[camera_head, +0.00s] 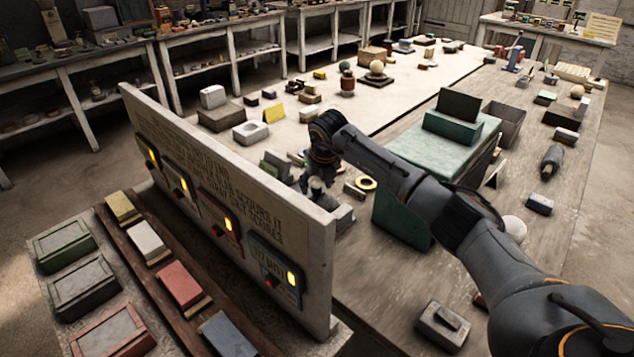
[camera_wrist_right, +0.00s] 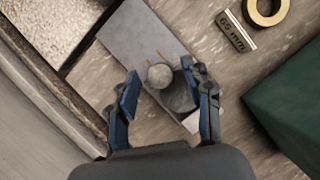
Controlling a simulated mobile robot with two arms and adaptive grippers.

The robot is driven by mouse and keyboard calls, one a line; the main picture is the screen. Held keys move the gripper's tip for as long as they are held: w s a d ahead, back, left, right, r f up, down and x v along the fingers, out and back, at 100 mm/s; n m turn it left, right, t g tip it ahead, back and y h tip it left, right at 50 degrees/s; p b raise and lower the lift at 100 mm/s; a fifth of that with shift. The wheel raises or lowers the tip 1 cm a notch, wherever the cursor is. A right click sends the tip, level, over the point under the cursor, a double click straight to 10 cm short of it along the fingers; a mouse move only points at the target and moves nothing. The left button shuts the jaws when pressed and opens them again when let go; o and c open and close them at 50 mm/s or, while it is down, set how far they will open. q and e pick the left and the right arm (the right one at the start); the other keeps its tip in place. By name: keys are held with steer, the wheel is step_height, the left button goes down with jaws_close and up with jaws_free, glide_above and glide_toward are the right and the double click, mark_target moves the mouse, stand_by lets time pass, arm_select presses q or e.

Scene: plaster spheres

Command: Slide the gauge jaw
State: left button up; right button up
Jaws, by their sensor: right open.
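My right gripper (camera_head: 318,184) is low over the table, just behind the upright stone panel. In the right wrist view the gripper (camera_wrist_right: 166,92) is open, its blue fingers spread either side of a small grey plaster sphere (camera_wrist_right: 159,75). The sphere sits on or over a flat grey gauge plate (camera_wrist_right: 132,32). A darker grey block (camera_wrist_right: 180,98), perhaps the gauge jaw, lies beside the sphere, close to the right finger; I cannot tell if they touch. In the head view the gauge is mostly hidden by the gripper and panel. My left gripper is not in view.
A "65 mm" label (camera_wrist_right: 236,31) and a brass ring (camera_wrist_right: 265,8) lie beside the gauge; the ring also shows in the head view (camera_head: 367,184). A green box (camera_wrist_right: 290,110) stands to the right. The stone panel (camera_head: 215,170) with lit gauges stands close on the left.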

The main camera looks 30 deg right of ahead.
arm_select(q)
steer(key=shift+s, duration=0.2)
arm_select(e)
steer(key=shift+c, duration=0.4)
jaws_close()
steer(key=w+b, duration=0.1)
steer(key=w+a+b, duration=0.1)
steer(key=w, duration=0.1)
steer(key=w+b, duration=0.1)
steer(key=shift+w+a+f, duration=0.15)
steer(key=shift+w+a, duration=0.25)
steer(key=shift+w+a+b, duration=0.2)
steer(key=shift+w+b, duration=0.2)
steer(key=shift+w, duration=0.1)
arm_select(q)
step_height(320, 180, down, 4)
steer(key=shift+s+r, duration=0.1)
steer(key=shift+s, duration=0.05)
arm_select(e)
steer(key=shift+r, duration=0.3)
steer(key=shift+c, duration=1)
jaws_free()
steer(key=shift+w, duration=0.1)
steer(key=shift+o, duration=1.4)
steer(key=shift+w+f, duration=0.15)
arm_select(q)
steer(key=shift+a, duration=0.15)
